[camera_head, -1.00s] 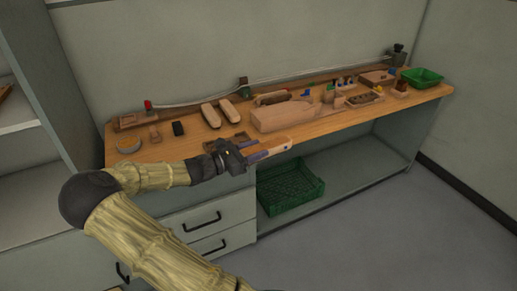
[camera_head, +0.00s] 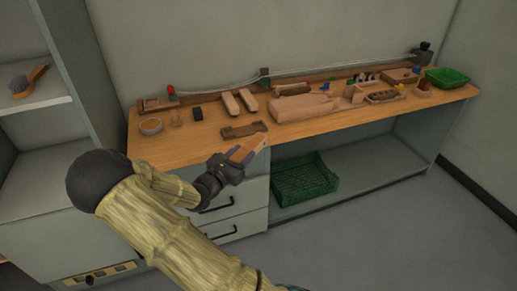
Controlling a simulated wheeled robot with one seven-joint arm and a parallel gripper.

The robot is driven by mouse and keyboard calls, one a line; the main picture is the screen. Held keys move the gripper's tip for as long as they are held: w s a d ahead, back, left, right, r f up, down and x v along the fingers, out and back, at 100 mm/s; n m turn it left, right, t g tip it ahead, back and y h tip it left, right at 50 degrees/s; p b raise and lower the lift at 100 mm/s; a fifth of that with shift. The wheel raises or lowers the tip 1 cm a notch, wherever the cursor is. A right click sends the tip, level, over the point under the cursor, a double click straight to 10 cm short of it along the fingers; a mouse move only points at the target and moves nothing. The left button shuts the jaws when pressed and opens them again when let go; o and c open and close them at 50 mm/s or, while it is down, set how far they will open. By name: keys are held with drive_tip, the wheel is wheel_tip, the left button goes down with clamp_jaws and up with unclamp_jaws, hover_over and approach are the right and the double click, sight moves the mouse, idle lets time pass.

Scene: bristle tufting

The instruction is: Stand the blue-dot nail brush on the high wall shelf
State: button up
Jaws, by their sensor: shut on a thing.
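My gripper (camera_head: 228,165) is shut on a small light-brown wooden block, which looks like the nail brush (camera_head: 247,147). It is held in front of the workbench's front edge, near the drawers. A blue dot on it cannot be made out clearly now, and its bristles are hidden or too small to tell. A shelf unit stands at the left, and its upper shelf board (camera_head: 45,103) carries a wooden-handled brush with grey bristles (camera_head: 27,81). I cannot tell whether this board is the high wall shelf.
The workbench (camera_head: 180,150) holds wooden blocks, a round dish (camera_head: 151,127) and a green tray (camera_head: 447,77). A green crate (camera_head: 303,178) sits on the lower shelf beneath. A lower board (camera_head: 45,178) of the left unit looks bare. The floor at the right is clear.

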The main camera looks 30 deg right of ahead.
drive_tip(key=w+a+f+n+t+y, duration=0.1)
drive_tip(key=a+f+n+t+y, duration=0.4)
drive_tip(key=a, duration=0.4)
drive_tip(key=w+a+f+n+t+y, duration=0.1)
drive_tip(key=a+f+n+t+y, duration=0.4)
drive_tip(key=a, duration=0.4)
drive_tip(key=shift+w+a+f+y, duration=0.15)
drive_tip(key=shift+w+f+y, duration=0.15)
drive_tip(key=shift+f+y, duration=0.5)
drive_tip(key=shift+f, duration=0.1)
